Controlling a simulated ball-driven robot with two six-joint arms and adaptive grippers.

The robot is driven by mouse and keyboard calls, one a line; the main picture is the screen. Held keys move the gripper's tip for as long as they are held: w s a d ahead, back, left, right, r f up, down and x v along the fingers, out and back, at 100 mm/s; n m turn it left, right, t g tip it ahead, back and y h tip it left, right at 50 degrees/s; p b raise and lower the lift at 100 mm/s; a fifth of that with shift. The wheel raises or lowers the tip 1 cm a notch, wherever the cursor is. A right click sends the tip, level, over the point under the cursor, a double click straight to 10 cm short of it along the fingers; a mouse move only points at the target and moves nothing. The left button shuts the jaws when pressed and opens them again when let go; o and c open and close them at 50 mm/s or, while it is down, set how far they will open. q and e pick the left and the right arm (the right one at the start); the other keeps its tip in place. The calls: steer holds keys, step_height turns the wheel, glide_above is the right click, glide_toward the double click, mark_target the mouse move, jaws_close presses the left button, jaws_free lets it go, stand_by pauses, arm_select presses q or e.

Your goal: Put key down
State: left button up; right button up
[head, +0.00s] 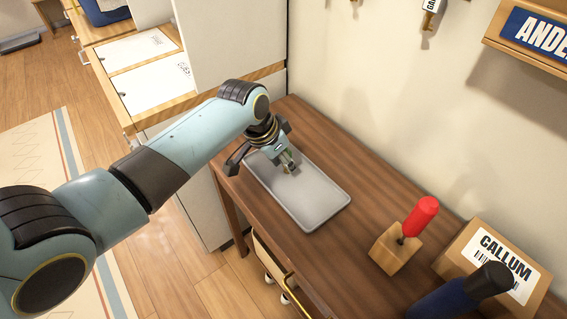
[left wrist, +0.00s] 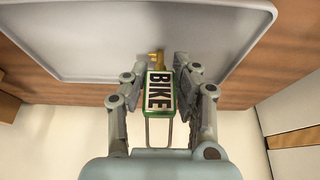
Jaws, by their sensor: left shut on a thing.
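The key (left wrist: 157,60) is brass-coloured and hangs from a green-edged tag (left wrist: 160,92) marked BIKE. My left gripper (head: 287,162) is shut on the key's tag; its fingers stand on either side of the tag in the left wrist view (left wrist: 161,78). The gripper points down over the upper part of a grey tray (head: 313,207), which lies on a brown wooden table. The tray also shows in the left wrist view (left wrist: 90,45). I cannot tell whether the key touches the tray. My right gripper is not in view.
A red-handled tool (head: 419,216) stands in a wooden block (head: 394,251) right of the tray. A box labelled CALLUM (head: 500,262) and a dark blue, black-ended object (head: 447,301) are at the lower right. The wall runs behind the table (head: 353,168). Most of the tray is clear.

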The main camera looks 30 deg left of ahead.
arm_select(q)
steer(key=shift+s+r, duration=0.1)
steer(key=shift+r, duration=0.05)
steer(key=o, duration=1)
steer(key=shift+r, duration=0.2)
steer(key=p+v, duration=0.1)
steer(key=v, duration=1)
steer(key=shift+s+r, duration=0.2)
steer(key=shift+r, duration=0.05)
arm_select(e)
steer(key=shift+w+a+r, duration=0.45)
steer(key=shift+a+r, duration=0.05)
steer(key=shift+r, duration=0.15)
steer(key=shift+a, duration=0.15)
